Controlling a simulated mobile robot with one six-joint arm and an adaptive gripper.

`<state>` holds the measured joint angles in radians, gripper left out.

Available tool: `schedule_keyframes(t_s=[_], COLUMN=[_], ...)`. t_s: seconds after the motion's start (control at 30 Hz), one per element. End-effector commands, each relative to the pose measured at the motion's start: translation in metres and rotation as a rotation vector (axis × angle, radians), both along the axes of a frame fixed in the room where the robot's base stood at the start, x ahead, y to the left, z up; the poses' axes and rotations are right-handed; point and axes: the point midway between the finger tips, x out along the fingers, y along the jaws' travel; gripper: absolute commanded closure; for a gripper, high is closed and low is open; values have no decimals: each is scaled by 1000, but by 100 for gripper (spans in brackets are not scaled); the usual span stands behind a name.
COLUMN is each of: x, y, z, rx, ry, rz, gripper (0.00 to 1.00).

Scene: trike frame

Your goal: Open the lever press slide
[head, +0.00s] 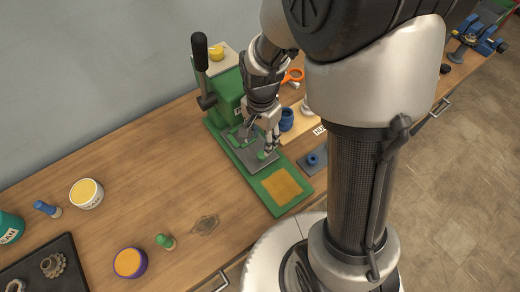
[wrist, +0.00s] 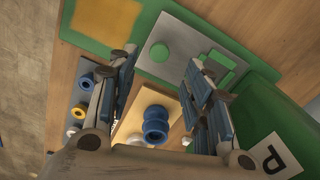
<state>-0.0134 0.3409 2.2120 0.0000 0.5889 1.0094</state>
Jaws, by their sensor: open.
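The green lever press (head: 228,95) stands on the bench with its black lever handle (head: 201,52) upright. Its slide is a grey plate (head: 258,161) with a round green knob, lying on the green base. An orange-yellow pad (head: 282,187) is on the front end of the base. My gripper (head: 268,146) is over the slide, pointing down, and hides part of it. In the wrist view my gripper (wrist: 163,58) is open, with the green knob (wrist: 160,52) showing in the gap between the fingertips. I cannot tell whether the fingertips are level with the knob or above it.
Blue spools (wrist: 155,122) on a light board and a grey plate with rings (wrist: 78,112) lie beside the press. An orange-handled tool (head: 293,75) is behind my gripper. Tubs, small bottles and a dark tray (head: 45,262) stand left; bench between is mostly clear.

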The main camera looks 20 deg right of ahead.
Motion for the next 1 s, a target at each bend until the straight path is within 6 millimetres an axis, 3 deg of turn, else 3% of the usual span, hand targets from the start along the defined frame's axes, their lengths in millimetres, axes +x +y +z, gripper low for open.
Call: schedule_keyframes(t_s=[0.03,0.2,0.4,0.8,1.0], x=[-1,-1,0,0,0], y=[0,0,0,0,0], z=[-15,-48,-71,-76,-76], rx=[0,0,0,0,0], ry=[6,4,1,0,0], rz=[0,0,1,1,1], gripper=[54,54,54,54,68])
